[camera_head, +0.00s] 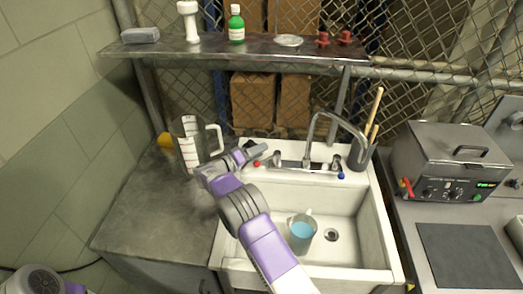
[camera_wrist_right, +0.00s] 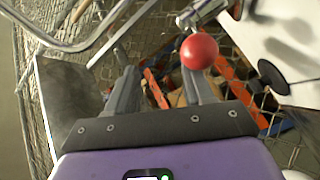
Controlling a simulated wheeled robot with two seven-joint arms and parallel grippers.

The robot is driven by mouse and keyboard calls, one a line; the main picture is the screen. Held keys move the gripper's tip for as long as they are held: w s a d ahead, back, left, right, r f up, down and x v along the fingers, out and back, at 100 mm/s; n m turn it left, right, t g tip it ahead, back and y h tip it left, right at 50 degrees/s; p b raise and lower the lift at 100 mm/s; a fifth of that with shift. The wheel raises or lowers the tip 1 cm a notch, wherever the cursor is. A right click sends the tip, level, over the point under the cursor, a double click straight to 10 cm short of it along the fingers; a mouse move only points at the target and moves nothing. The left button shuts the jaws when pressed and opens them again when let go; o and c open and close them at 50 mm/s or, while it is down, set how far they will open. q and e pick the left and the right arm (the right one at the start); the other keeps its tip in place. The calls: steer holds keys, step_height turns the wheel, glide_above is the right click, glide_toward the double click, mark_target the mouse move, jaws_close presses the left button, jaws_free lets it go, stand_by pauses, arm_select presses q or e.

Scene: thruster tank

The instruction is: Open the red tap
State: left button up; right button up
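The red tap (camera_head: 257,163) is a small red ball handle at the left of the faucet on the white sink. In the right wrist view the red ball (camera_wrist_right: 199,51) is large and overlaps the tip of the right-hand finger. My right gripper (camera_head: 247,154) is just left of the red ball; its fingers stand apart with nothing between them in the wrist view (camera_wrist_right: 160,70). I cannot tell whether a finger touches the ball. The blue tap (camera_head: 341,175) is at the faucet's right side. My left gripper is not in view.
A clear measuring jug (camera_head: 188,150) stands on the left counter behind my right arm. A cup with blue liquid (camera_head: 302,233) is in the sink basin. The curved spout (camera_head: 335,118) rises above the sink. A shelf (camera_head: 270,50) with bottles crosses the back.

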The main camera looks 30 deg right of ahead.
steer(key=shift+a+f, duration=0.1)
steer(key=shift+a, duration=0.25)
steer(key=a, duration=0.6)
steer(key=shift+s+f+p, duration=0.15)
steer(key=shift+s+p, duration=0.15)
steer(key=shift+p, duration=0.15)
